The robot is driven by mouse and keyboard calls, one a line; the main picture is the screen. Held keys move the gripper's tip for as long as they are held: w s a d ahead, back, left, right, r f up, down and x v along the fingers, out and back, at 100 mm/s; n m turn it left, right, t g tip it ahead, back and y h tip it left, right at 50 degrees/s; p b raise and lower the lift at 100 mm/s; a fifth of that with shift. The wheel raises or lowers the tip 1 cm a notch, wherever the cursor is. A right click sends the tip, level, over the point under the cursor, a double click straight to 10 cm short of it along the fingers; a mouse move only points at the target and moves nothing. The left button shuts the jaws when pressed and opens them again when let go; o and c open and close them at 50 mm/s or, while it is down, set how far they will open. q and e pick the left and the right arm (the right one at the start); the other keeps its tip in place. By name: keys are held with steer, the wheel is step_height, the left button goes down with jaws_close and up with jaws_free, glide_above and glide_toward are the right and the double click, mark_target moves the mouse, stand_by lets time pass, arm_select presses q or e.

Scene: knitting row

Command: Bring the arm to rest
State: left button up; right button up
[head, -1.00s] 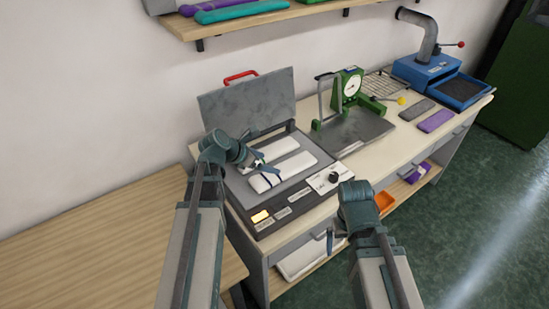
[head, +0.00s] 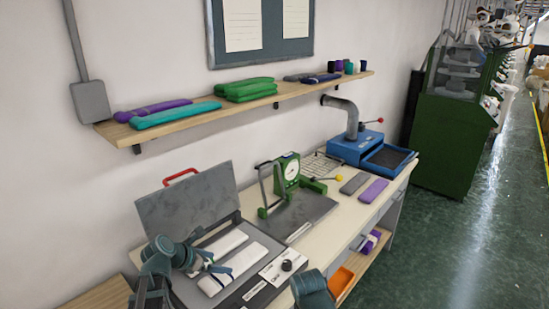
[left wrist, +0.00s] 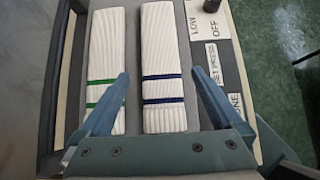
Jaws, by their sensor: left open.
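My left gripper (head: 212,263) is open and empty over the bed of the press (head: 208,241), with the press's grey lid (head: 190,202) raised behind it. Two white ribbed knit pieces lie side by side on the bed. In the left wrist view, one has green stripes (left wrist: 107,50) and the other has blue stripes (left wrist: 160,45). The open fingers (left wrist: 163,85) spread above them, with the blue-striped piece between them; I cannot tell the exact height. Part of my right arm shows at the bottom edge of the head view; its jaws are out of frame.
Right of the press stand a green dial device (head: 289,173), a grey knit piece (head: 354,183), a purple one (head: 373,191) and a blue machine (head: 356,149). A wall shelf (head: 200,114) holds folded knits. An orange bin (head: 341,283) sits below. The green floor at right is open.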

mark_target(234, 265)
arm_select(q)
steer(key=b+x, duration=0.5)
steer(key=x, duration=0.3)
steer(key=shift+w+d+f, duration=0.1)
steer(key=shift+w+f, duration=0.1)
steer(key=shift+f, duration=0.15)
steer(key=shift+r, duration=0.25)
steer(key=shift+f, duration=0.1)
